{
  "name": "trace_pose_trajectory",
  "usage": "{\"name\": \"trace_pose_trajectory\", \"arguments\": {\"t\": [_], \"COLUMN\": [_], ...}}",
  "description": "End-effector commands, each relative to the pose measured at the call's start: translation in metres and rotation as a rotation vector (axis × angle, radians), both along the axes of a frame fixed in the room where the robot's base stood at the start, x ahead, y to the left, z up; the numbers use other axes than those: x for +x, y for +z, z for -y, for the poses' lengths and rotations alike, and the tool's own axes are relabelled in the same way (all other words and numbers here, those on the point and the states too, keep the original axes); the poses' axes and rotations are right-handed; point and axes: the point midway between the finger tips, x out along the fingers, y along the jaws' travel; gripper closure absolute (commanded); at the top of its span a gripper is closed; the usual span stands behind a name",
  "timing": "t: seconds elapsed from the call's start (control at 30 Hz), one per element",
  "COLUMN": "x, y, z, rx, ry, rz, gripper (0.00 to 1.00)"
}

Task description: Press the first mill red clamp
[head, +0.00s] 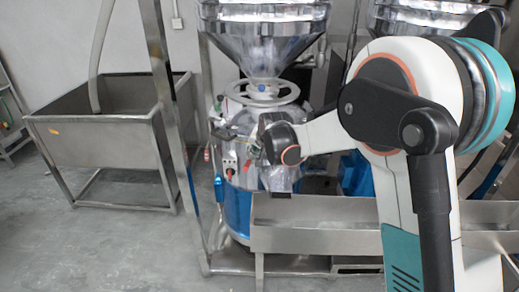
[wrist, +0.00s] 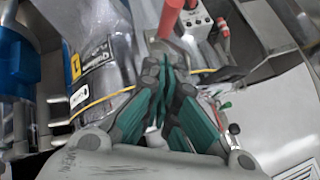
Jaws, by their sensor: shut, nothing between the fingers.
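The first mill (head: 238,205) stands in the middle of the head view, a metal drum with a blue lower band under a shiny hopper. In the wrist view, a red clamp handle (wrist: 170,17) stands just beyond the fingertips, near the top edge. A smaller red handle (wrist: 222,26) is to its right, beside a white switch box (wrist: 193,25). My gripper (wrist: 166,68) is shut and empty, with its tips close to the base of the red handle; I cannot tell whether they touch. In the head view my own wrist partly hides the gripper and the mill's front.
A metal trough (head: 315,236) runs in front of the mill. A steel basin (head: 95,135) on legs stands at the left. A second hopper (head: 425,18) is behind my arm at the right. The floor (head: 100,240) at front left is clear.

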Motion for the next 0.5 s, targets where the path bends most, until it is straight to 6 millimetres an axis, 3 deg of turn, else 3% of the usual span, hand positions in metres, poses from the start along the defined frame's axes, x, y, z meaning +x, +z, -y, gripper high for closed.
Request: {"name": "trace_pose_trajectory", "arguments": {"t": [0.2,0.5], "x": [0.0,-0.001], "y": [-0.029,-0.038], "z": [-0.013,-0.019], "rx": [-0.001,0.0], "ry": [0.001,0.0], "rz": [0.0,0.0], "gripper": [1.0,1.0]}}
